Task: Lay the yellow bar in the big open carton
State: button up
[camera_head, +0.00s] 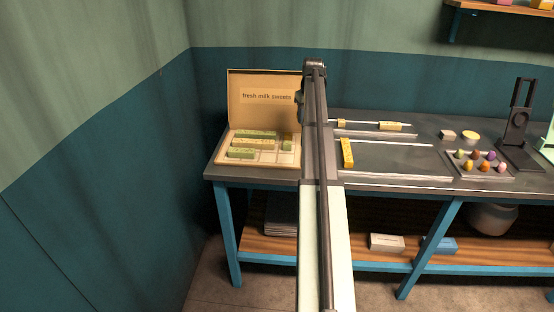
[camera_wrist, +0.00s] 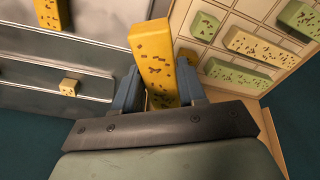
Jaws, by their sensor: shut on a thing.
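The big open carton (camera_head: 268,156) stands at the left end of the bench with its lid raised. Its divided tray holds several green bars (camera_head: 241,153) and a pale yellow one, with bare compartments at front right. My gripper (camera_wrist: 159,68) is shut on a speckled yellow bar (camera_wrist: 153,52), gripped between its two blue fingers. In the wrist view the carton (camera_wrist: 245,14) lies just right of the held bar. A yellow patch beside the held bar is partly hidden, and I cannot tell what it is. In the head view my arm hides the gripper and held bar.
Another yellow bar (camera_head: 347,152) lies on the metal tray right of my arm. A small yellow cube (camera_head: 341,122) and a further yellow bar (camera_head: 390,126) are behind it. A tray of coloured balls (camera_head: 481,166) and a black stand (camera_head: 520,125) are farther right.

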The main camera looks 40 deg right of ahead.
jog(key=w+a, duration=0.4)
jog(key=a, duration=0.5)
jog(key=m+g, duration=0.2)
jog(key=m, duration=2.1)
send_over(278, 158)
jog(key=shift+w+a+f+h, duration=0.2)
jog(key=shift+f+h, duration=0.05)
jog(key=shift+h, duration=0.05)
jog(key=shift+m, duration=0.3)
notch_tip(278, 158, down, 10)
jog(key=shift+r, duration=0.1)
grip_shut()
jog(key=o, duration=1.1)
grip_release()
notch_tip(278, 158, up, 12)
jog(key=w+a, duration=0.1)
